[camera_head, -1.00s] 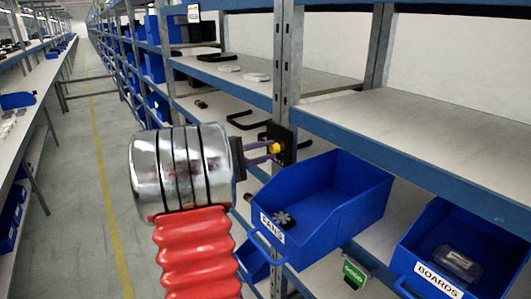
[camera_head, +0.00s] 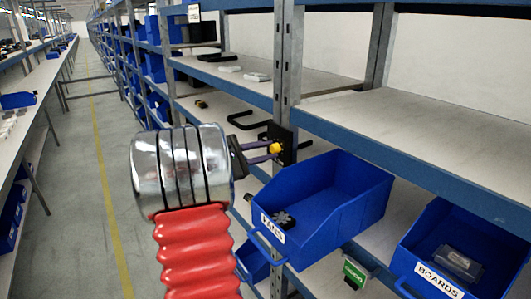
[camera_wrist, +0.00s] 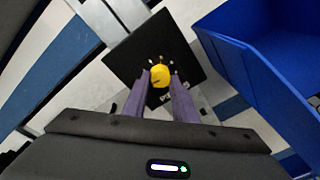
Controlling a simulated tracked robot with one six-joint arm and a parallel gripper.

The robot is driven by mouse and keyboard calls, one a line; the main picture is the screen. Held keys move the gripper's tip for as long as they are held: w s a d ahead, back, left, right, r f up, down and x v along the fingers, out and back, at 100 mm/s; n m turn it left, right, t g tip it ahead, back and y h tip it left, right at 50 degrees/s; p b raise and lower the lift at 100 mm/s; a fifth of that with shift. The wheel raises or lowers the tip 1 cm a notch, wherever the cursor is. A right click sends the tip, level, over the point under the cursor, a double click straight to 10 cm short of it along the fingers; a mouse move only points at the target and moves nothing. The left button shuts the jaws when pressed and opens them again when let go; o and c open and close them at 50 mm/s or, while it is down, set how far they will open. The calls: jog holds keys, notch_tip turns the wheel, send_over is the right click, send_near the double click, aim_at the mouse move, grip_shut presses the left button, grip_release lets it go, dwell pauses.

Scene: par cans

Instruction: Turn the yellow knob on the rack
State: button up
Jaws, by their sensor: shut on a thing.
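The yellow knob (camera_head: 275,148) sits on a black panel (camera_head: 287,137) fixed to the rack's upright post. In the wrist view the knob (camera_wrist: 159,76) lies at the tips of my gripper (camera_wrist: 160,80), with white marks around it on the black panel (camera_wrist: 128,55). The two purple fingers of my gripper (camera_head: 270,150) are closed on the knob, one at each side. The knob's lower part is partly hidden by the fingers.
A blue bin labelled FANS (camera_head: 322,222) hangs just right of and below the panel, close to my gripper. A blue bin labelled BOARDS (camera_head: 425,243) is further right. Shelf edges (camera_head: 400,160) run above them. The aisle floor (camera_head: 100,180) at left is clear.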

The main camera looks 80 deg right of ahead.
jog(key=shift+f, duration=0.15)
jog(key=o, duration=0.8)
jog(key=shift+c, duration=0.2)
jog(key=shift+o, duration=1.4)
jog(key=v, duration=1.3)
jog(key=shift+w+a, duration=0.3)
